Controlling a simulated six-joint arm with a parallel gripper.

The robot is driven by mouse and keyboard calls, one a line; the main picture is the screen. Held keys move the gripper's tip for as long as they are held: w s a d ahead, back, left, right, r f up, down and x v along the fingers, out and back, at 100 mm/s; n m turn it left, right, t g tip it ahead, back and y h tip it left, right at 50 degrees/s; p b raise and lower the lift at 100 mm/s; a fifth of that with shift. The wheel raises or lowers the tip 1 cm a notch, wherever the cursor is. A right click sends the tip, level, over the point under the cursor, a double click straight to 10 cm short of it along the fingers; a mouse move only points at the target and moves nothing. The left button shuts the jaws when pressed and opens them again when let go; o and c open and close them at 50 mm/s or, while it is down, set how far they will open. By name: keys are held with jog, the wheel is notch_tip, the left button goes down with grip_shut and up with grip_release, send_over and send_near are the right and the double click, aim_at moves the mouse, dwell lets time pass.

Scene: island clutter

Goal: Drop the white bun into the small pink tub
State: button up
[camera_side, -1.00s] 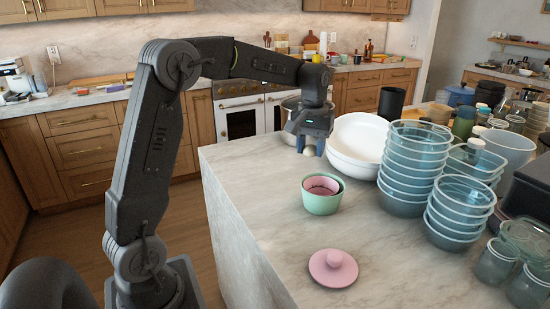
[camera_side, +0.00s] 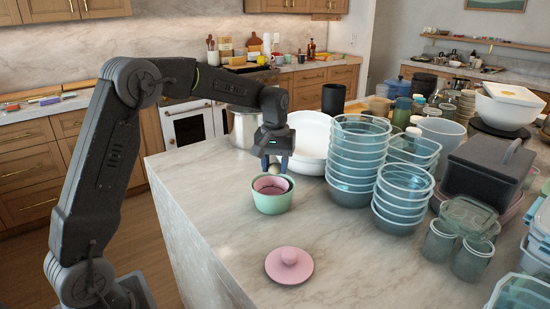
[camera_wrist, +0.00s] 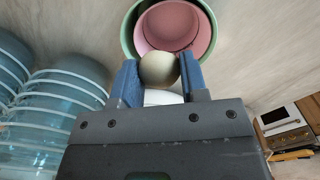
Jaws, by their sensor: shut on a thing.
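My gripper (camera_side: 274,166) is shut on the white bun (camera_side: 274,170), a small pale ball between its blue fingers. The wrist view shows the bun (camera_wrist: 159,69) held between both fingertips (camera_wrist: 160,78). The small pink tub (camera_side: 271,185) sits nested inside a green tub (camera_side: 273,202) on the marble counter. In the side view the bun is just above the tubs' back rim. In the wrist view the pink tub (camera_wrist: 172,22) lies just beyond the bun, which overlaps its near edge. The tub's near edge is partly hidden there.
A pink lid (camera_side: 289,266) lies on the counter in front of the tubs. A white bowl (camera_side: 309,133) is behind my gripper, beside a metal pot (camera_side: 242,127). Stacked blue-grey bowls (camera_side: 357,160) stand to the right. The counter's front left is clear.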

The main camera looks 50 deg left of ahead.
aim_at(275, 164)
jog(key=o, duration=1)
notch_tip(275, 164, up, 14)
jog(key=shift+f, duration=0.15)
dwell(0.4)
